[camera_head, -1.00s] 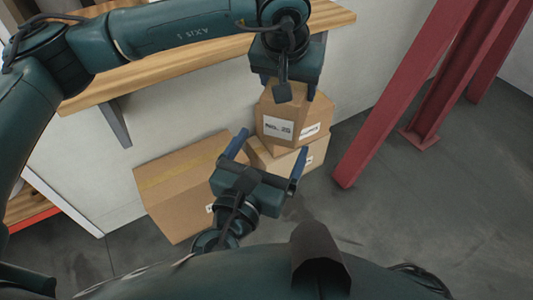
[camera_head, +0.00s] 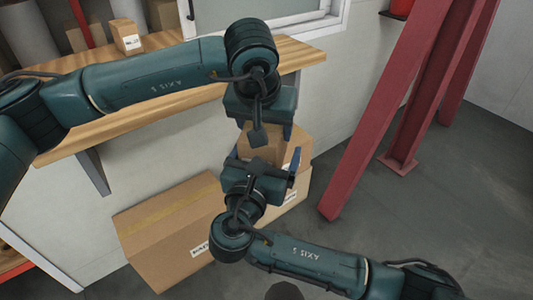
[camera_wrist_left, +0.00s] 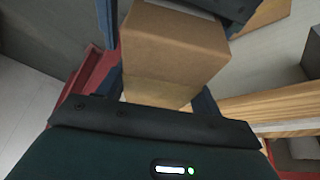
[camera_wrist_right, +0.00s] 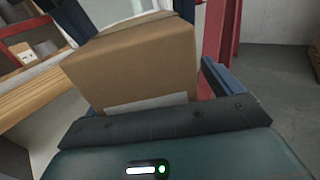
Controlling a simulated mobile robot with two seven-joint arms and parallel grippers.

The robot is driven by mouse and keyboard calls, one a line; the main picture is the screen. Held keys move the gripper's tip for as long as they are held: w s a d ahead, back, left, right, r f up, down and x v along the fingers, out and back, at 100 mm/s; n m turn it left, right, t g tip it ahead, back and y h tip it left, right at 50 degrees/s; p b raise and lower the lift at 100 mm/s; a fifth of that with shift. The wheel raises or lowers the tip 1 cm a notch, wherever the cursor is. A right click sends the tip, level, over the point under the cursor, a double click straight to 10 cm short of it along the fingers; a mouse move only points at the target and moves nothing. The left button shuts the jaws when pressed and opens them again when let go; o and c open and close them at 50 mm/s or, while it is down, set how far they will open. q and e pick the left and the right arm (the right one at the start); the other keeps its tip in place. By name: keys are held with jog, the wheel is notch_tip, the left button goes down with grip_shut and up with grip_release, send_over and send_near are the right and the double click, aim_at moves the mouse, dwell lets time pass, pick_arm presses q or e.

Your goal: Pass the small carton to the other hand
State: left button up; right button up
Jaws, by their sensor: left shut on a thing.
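The small brown carton (camera_head: 264,151) hangs under my left gripper (camera_head: 263,137), which is shut on it and points down. In the left wrist view the carton (camera_wrist_left: 168,48) sits between the blue fingers. My right gripper (camera_head: 263,160) is below, pointing up at the carton, with its fingers spread wide. In the right wrist view the carton (camera_wrist_right: 140,62) fills the space ahead of the palm, with a blue finger standing apart from its right side. Its white label is partly visible low on the near face. Whether the right fingers touch the carton cannot be told.
A wooden shelf (camera_head: 305,56) runs along the wall behind, with a small box (camera_head: 126,37) on it. A large carton (camera_head: 165,235) lies on the floor, and another carton (camera_head: 290,195) stands behind my right gripper. Red steel posts (camera_head: 370,110) rise at the right, beside open floor.

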pick_arm(q)
jog(key=shift+w+a, duration=0.2)
jog(key=shift+a, duration=0.05)
pick_arm(e)
jog(key=shift+d, duration=0.1)
jog(key=c, duration=1.2)
pick_arm(q)
jog(key=o, duration=0.8)
pick_arm(e)
jog(key=shift+c, duration=0.6)
pick_arm(q)
jog(key=shift+o, duration=0.9)
pick_arm(e)
jog(key=shift+r, duration=0.1)
jog(key=shift+c, duration=0.9)
pick_arm(q)
jog(key=o, duration=0.4)
jog(key=shift+d, duration=0.1)
jog(key=shift+s+r, duration=0.1)
jog(key=shift+r, duration=0.05)
